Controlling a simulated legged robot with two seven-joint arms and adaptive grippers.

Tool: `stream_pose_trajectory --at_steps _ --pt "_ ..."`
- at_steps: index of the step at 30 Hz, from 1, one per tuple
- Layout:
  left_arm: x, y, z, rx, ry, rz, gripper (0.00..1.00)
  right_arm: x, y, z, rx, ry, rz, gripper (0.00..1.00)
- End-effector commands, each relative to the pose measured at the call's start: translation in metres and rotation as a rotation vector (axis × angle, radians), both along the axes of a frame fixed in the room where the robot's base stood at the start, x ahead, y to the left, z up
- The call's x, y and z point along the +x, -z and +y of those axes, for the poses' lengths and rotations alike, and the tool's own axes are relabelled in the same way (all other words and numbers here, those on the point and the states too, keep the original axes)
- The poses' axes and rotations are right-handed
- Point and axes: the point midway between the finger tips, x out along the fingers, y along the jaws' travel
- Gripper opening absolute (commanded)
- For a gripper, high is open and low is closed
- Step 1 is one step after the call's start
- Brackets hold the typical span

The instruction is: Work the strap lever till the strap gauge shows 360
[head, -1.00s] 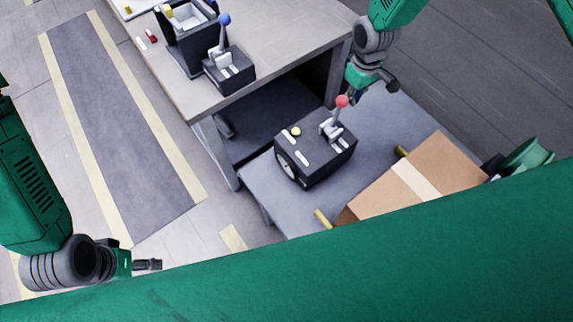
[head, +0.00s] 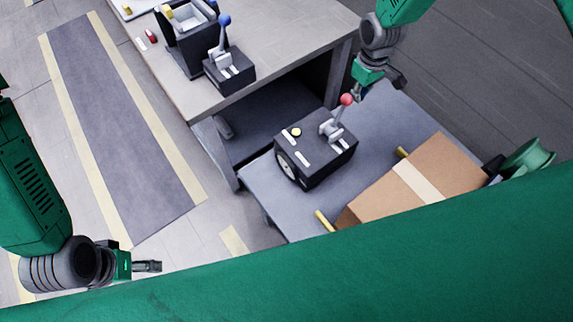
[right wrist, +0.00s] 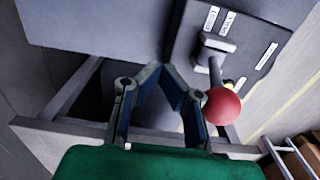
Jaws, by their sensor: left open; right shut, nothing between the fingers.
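A lever with a red knob (head: 346,99) stands on a black box (head: 318,165) on the low grey bench, tilted to the right. A round pale gauge (head: 287,168) is on the box's left side; its reading is too small to make out. My right gripper (head: 358,93) is shut and empty close beside the red knob. In the right wrist view the shut fingers (right wrist: 157,70) meet left of the red knob (right wrist: 222,106), which appears against or very near the right finger. My left gripper (head: 160,266) is open and empty at the lower left, far from the lever.
A second black lever box with a blue knob (head: 224,20) sits on the higher table (head: 285,45). A cardboard box with a pale strip (head: 418,180) lies right of the red-knobbed lever's box. A green reel (head: 528,158) is beyond it. Floor at the left is clear.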

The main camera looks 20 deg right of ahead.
Motion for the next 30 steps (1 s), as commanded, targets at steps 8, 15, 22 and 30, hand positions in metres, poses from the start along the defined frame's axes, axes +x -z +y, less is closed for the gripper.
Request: stream_pose_trajectory --at_steps 8,15,22,30 --pt "0.000 -0.021 0.000 0.000 0.000 0.000 0.74 0.000 -0.028 0.000 0.000 0.000 -0.001 0.00" --pt "0.000 -0.043 0.000 0.000 0.000 0.000 0.74 0.000 -0.057 0.000 0.000 0.000 0.000 0.00" --pt "0.000 -0.053 0.000 0.000 0.000 0.000 0.74 0.000 -0.071 0.000 0.000 0.000 0.001 0.00" --pt "0.000 -0.051 0.000 0.000 0.000 0.000 0.74 0.000 -0.069 0.000 0.000 0.000 0.001 0.00"
